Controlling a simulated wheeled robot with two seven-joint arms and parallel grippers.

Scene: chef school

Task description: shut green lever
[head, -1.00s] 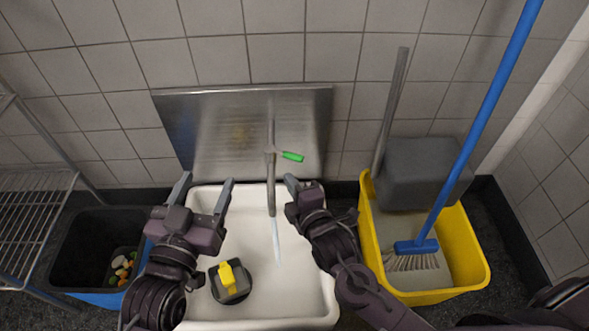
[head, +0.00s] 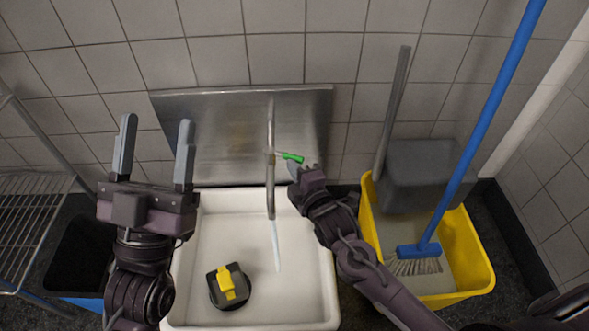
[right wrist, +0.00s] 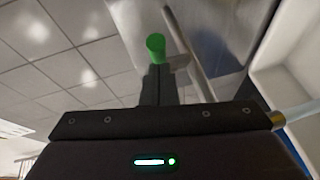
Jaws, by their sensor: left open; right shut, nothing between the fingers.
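The green lever (head: 290,157) sticks out to the right from the grey faucet (head: 270,180) above the sink. A thin stream of water falls from the spout into the white sink (head: 215,225). My right gripper (head: 294,170) is shut and empty, its fingertips just below the lever's right end. In the right wrist view the lever's green end (right wrist: 156,47) shows just beyond the shut fingers (right wrist: 158,84); I cannot tell whether they touch. My left gripper (head: 155,150) is open and empty, raised over the sink's left side with fingers pointing up.
A black object with a yellow top (head: 228,284) lies in the sink. A yellow bucket (head: 480,277) with a blue broom (head: 484,115) stands to the right. A wire shelf (head: 30,200) and a dark bin (head: 70,255) are at the left.

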